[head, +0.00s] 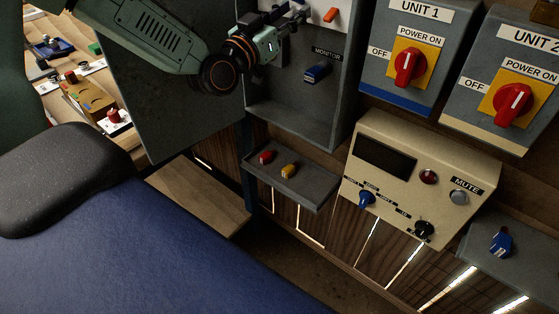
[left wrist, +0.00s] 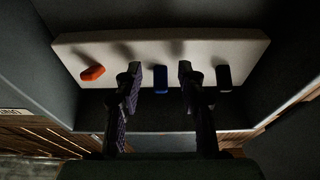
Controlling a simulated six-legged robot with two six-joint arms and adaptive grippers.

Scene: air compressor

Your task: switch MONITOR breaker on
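My left gripper (head: 290,20) is in the upper part of the box, above and left of that label. In the left wrist view its two fingers (left wrist: 158,72) are open and apart, with a blue breaker (left wrist: 160,79) showing between them, beyond the tips. I cannot tell whether this is the MONITOR one. An orange breaker (left wrist: 92,73) is left of the fingers and a dark blue one (left wrist: 223,78) is right. My right gripper is not in view.
The box's grey side wall (head: 341,95) bounds the right. A small shelf (head: 310,191) with red and yellow knobs is below. UNIT 1 switch (head: 410,65), UNIT 2 switch (head: 513,103) and a beige control box (head: 400,197) are to the right.

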